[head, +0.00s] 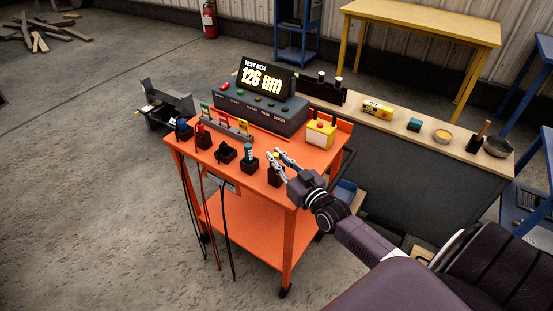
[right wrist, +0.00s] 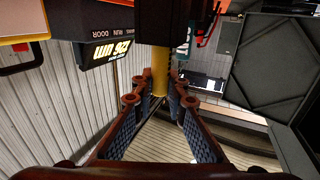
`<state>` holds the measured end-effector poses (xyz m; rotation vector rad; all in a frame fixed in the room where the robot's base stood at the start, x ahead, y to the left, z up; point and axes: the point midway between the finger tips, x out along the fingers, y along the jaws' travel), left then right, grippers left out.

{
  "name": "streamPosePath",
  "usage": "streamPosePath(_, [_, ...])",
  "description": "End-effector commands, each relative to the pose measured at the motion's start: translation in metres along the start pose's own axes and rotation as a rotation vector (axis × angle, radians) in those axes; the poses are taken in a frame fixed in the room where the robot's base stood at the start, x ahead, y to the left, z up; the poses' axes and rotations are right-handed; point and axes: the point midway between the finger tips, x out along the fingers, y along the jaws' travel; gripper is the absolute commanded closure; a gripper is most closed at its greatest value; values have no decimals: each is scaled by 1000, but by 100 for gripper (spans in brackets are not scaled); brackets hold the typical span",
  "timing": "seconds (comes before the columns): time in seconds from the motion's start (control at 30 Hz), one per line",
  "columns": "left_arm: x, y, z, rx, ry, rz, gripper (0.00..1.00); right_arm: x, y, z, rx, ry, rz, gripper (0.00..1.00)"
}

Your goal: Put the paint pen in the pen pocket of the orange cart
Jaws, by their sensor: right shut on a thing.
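The orange cart (head: 255,235) stands in the middle of the head view, with a row of small black pockets along its front edge. My right gripper (head: 279,158) is at the rightmost pocket (head: 273,177). In the right wrist view, that gripper (right wrist: 159,100) is shut on a yellow cylinder, seemingly the paint pen (right wrist: 160,72). The pen's far end meets a dark block (right wrist: 155,22), seemingly the pocket; I cannot tell how deep it sits. The pocket to its left holds a white-and-teal item (head: 249,152). My left gripper is not in view.
The test box (head: 262,100) reads 126 um at the cart's back. A yellow-and-white box (head: 320,133) stands at the cart's right corner. Black and red leads (head: 226,235) hang in front. A long bench (head: 400,119) with small items runs behind, right.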

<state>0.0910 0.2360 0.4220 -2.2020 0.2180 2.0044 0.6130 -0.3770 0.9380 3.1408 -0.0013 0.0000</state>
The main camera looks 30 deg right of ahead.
Motion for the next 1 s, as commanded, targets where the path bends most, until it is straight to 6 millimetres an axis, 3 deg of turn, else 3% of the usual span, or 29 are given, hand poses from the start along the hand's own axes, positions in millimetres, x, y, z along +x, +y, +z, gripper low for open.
streamPosePath(0.33, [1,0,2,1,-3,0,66,0,0,5,0,1,0,100])
streamPosePath(0.37, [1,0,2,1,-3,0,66,0,0,5,0,1,0,85])
streamPosePath(0.5, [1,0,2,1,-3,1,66,0,0,5,0,1,0,70])
streamPosePath(0.8, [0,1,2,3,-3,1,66,0,0,3,1,1,0,70])
streamPosePath(1.0, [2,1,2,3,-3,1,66,-20,0,7,2,-2,0,70])
